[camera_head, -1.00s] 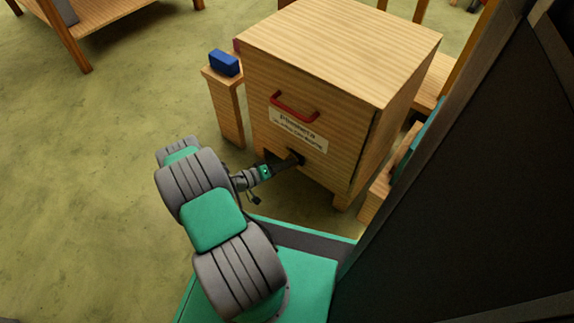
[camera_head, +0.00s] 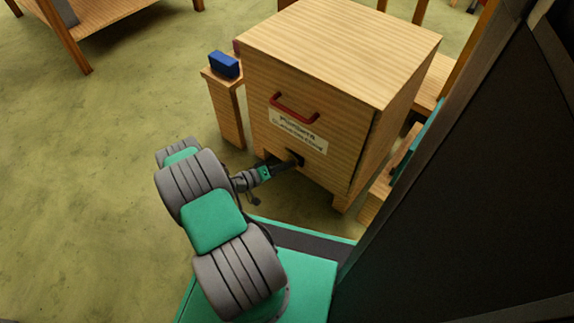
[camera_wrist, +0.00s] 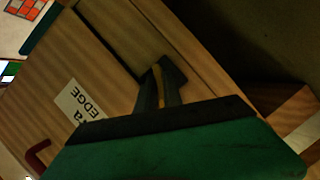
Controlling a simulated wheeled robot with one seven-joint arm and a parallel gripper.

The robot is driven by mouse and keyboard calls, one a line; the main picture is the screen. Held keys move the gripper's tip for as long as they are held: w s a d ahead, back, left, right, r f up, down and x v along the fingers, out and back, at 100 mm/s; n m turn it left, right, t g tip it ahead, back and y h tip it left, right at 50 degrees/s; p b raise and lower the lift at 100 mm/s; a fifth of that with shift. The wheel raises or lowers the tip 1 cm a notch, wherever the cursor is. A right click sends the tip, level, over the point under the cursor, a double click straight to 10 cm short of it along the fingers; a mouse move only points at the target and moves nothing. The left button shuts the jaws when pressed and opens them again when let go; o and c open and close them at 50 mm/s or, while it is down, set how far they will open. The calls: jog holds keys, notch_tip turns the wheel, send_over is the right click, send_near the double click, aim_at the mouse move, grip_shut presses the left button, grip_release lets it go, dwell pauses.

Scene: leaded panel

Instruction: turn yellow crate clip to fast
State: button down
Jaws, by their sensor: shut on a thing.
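The wooden crate (camera_head: 340,50) stands on the floor at the upper middle of the head view, with a red handle (camera_head: 293,107) and a white label on its front. My gripper (camera_head: 298,161) reaches the low part of that front, below the label. In the wrist view, my gripper (camera_wrist: 164,82) has its dark fingers close together against the wooden face. A thin yellow strip of the clip (camera_wrist: 158,86) shows between them; the fingers hide the rest. Which way the clip is turned cannot be told.
A small wooden stand (camera_head: 228,110) with a blue block (camera_head: 224,64) on it is left of the crate. A large dark panel (camera_head: 480,200) fills the right side. Open green floor (camera_head: 90,180) lies to the left.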

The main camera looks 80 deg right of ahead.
jog(key=shift+r+m, duration=0.1)
jog(key=shift+m, duration=0.2)
jog(key=shift+s+a+m+t+h+p, duration=0.1)
jog(key=shift+s+m+t+h+p, duration=0.1)
jog(key=shift+m+t+p, duration=1.4)
jog(key=shift+s+m+t+h+p, duration=0.15)
jog(key=shift+m+t+p, duration=0.7)
jog(key=shift+m, duration=1.45)
jog(key=shift+w+t, duration=0.1)
jog(key=shift+t, duration=0.15)
jog(key=c, duration=1.5)
grip_release()
jog(key=shift+w, duration=0.1)
